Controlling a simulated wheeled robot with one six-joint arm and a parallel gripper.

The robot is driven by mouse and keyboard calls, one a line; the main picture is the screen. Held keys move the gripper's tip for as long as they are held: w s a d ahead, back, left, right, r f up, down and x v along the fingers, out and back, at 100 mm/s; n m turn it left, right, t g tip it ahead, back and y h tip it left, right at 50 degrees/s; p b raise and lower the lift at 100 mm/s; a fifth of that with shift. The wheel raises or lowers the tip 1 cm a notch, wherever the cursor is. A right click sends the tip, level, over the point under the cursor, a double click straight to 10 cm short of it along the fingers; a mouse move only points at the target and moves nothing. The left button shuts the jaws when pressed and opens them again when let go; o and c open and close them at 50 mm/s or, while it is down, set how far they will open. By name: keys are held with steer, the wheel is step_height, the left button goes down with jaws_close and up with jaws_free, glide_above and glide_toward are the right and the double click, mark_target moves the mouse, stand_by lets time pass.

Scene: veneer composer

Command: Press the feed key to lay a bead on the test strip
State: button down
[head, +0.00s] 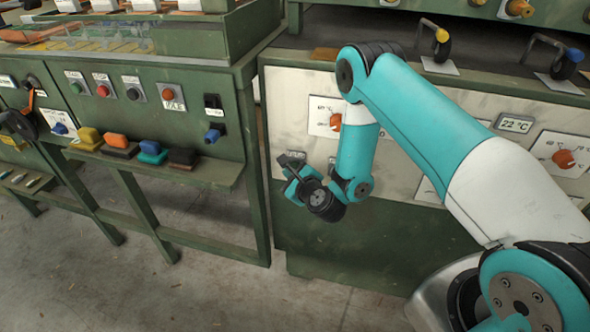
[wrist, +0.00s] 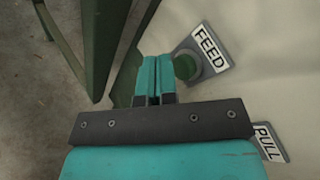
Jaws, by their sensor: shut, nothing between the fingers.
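The feed key is a round dark green button (wrist: 186,67) on a grey plate beside a white FEED label (wrist: 208,46), in the wrist view. My gripper (wrist: 156,62) is shut and empty, its two teal fingers side by side. The fingertips are just left of the key in the picture; I cannot tell whether they touch the panel. In the head view my gripper (head: 291,176) is near the left edge of the pale panel (head: 290,115), and the arm hides much of the area around it. I cannot make out the test strip.
A PULL label (wrist: 269,142) is on the same panel, lower right in the wrist view. A green bench (head: 215,175) with push buttons and coloured blocks on its ledge stands at left. The floor in front is clear.

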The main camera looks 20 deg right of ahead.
steer(key=s+a+b, duration=0.1)
steer(key=s+b, duration=0.1)
steer(key=b, duration=0.1)
steer(key=s+a+b, duration=0.2)
steer(key=shift+b, duration=0.4)
stand_by(0.5)
